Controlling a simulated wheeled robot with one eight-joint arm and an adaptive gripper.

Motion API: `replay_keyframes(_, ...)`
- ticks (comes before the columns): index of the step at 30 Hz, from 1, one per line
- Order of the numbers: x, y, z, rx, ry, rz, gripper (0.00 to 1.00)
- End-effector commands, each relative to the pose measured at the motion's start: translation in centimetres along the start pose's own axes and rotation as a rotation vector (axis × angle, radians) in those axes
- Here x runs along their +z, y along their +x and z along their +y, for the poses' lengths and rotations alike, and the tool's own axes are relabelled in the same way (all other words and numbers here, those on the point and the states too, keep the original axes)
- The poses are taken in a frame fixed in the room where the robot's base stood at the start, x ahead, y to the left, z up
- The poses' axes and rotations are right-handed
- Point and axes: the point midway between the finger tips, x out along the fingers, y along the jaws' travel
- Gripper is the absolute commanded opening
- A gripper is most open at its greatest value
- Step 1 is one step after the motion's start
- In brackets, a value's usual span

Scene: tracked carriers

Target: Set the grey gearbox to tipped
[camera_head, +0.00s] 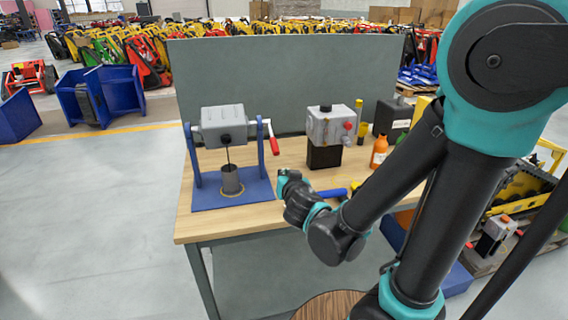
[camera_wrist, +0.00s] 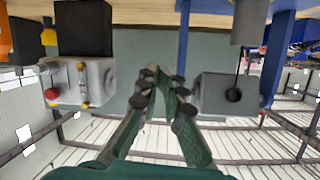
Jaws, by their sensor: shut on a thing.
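The grey gearbox (camera_head: 223,122) hangs between two blue uprights of a stand; I cannot tell its exact tilt. It also shows in the upside-down wrist view (camera_wrist: 212,94). A thin dark line runs from its front opening down to a dark grey cup (camera_head: 231,181) on the blue base (camera_head: 215,198). A crank with a red handle (camera_head: 275,147) sticks out right of the stand. My gripper (camera_head: 284,175) is in front of the crank side; its fingers (camera_wrist: 155,80) are closed together beside the gearbox. The fingers hide what lies between them; the handle is nearest.
A second grey box (camera_head: 331,122) with a red knob stands on a black block (camera_head: 323,156) to the right. An orange bottle (camera_head: 379,151) and a blue cylinder (camera_head: 331,193) are on the wooden table. A grey panel (camera_head: 290,75) closes the back.

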Motion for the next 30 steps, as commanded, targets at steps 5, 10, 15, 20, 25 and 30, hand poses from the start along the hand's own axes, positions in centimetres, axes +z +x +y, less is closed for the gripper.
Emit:
replay_keyframes(5, 1.6, -0.8, 0.1, -0.002, 0.000, -0.001, 0.00)
replay_keyframes(10, 2.2, -1.3, 0.3, -0.001, 0.000, 0.000, 0.00)
replay_keyframes(15, 2.4, -1.4, 0.4, -0.001, 0.001, 0.000, 0.00)
replay_keyframes(20, 2.4, -1.4, 0.4, 0.000, 0.001, 0.000, 0.00)
replay_keyframes(25, 2.5, -1.4, 1.1, 0.019, -0.002, -0.009, 0.00)
replay_keyframes(30, 3.2, -1.4, 6.7, 0.154, -0.023, -0.098, 0.00)
